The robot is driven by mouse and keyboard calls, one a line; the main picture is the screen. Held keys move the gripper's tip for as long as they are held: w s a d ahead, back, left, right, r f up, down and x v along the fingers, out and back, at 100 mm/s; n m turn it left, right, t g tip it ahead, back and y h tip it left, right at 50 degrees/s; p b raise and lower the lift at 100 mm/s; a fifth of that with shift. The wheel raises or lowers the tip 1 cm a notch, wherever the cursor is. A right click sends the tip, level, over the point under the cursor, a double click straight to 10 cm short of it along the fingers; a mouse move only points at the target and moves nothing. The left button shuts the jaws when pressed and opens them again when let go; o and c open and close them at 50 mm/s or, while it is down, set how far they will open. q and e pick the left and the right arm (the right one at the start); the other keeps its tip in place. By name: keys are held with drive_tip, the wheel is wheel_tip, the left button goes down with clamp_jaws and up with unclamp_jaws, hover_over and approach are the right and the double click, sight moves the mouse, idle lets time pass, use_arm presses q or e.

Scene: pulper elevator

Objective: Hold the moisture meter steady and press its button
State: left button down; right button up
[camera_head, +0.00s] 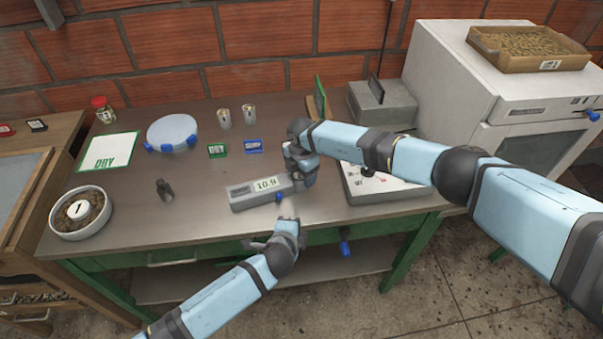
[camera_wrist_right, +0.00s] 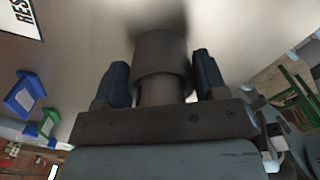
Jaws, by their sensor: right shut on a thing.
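The moisture meter (camera_head: 241,201) is a grey box lying near the front middle of the table, with a display reading 10.9. A small blue part (camera_head: 279,197), which looks like its button, shows on the front side near the right end. My right gripper (camera_head: 298,173) is at the meter's right end. In the right wrist view, its two dark blue fingers stand on either side of a dark cylindrical part (camera_wrist_right: 161,58), shut on it. My left gripper (camera_head: 274,239) is at the table's front edge, below the meter and apart from it; its finger opening is unclear.
Green DRY and blue SEMI tags (camera_head: 253,146), two metal cups (camera_head: 224,119) and a white round dish (camera_head: 172,132) are behind the meter. A dark small object (camera_head: 164,190) and a bowl of beans (camera_head: 81,228) are left. A white-topped box (camera_head: 378,187) is right.

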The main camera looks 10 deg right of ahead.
idle(0.3)
drive_tip(key=o, duration=1.2)
drive_tip(key=shift+r, duration=0.1)
